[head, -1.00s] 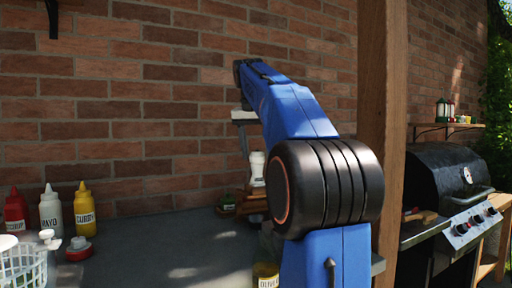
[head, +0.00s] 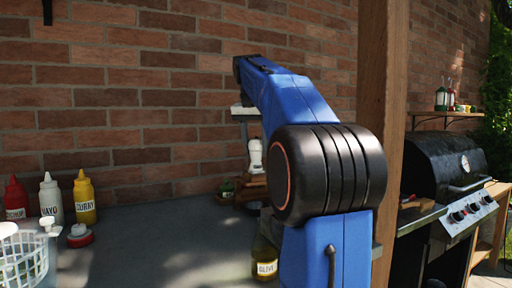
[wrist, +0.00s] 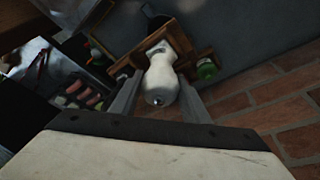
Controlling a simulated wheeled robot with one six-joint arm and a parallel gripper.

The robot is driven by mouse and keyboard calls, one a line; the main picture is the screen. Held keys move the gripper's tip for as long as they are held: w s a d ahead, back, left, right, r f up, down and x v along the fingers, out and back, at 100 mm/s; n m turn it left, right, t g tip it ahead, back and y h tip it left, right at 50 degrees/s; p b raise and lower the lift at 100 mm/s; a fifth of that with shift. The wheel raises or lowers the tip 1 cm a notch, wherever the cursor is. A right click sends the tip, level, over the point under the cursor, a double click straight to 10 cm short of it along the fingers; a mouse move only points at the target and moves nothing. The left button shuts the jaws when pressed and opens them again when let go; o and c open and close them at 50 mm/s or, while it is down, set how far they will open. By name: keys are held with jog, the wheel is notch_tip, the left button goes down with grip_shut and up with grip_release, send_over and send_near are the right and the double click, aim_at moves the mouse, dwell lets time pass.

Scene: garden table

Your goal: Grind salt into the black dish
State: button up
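A white mill (head: 255,155) stands upright in a wooden rack (head: 254,189) at the back of the table, by the brick wall. In the wrist view the white mill (wrist: 161,80) lies between the two grey fingers of my gripper (wrist: 160,76). Narrow gaps seem to show on both sides, so the gripper looks open around it or just above it.
Ketchup, mayo and curry (head: 84,198) bottles stand at the left, behind a white basket (head: 22,258). An olive jar (head: 266,260) stands near my arm. A wooden post (head: 378,120) and a black grill (head: 440,165) are at the right. The middle of the table is clear.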

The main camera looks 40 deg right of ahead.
jog(key=c, duration=0.4)
jog(key=shift+o, duration=0.2)
jog(key=shift+n+t+y, duration=0.4)
jog(key=shift+n, duration=1.5)
jog(key=m, duration=0.3)
jog(key=shift+m+g+h, duration=0.3)
jog(key=shift+g+h, duration=0.1)
jog(key=m+g, duration=0.1)
jog(key=m, duration=0.2)
jog(key=shift+m, duration=0.4)
jog(key=n, duration=0.2)
jog(key=shift+n+t, duration=0.3)
jog(key=n+t, duration=0.1)
jog(key=n, duration=0.3)
jog(key=shift+n+y, duration=0.4)
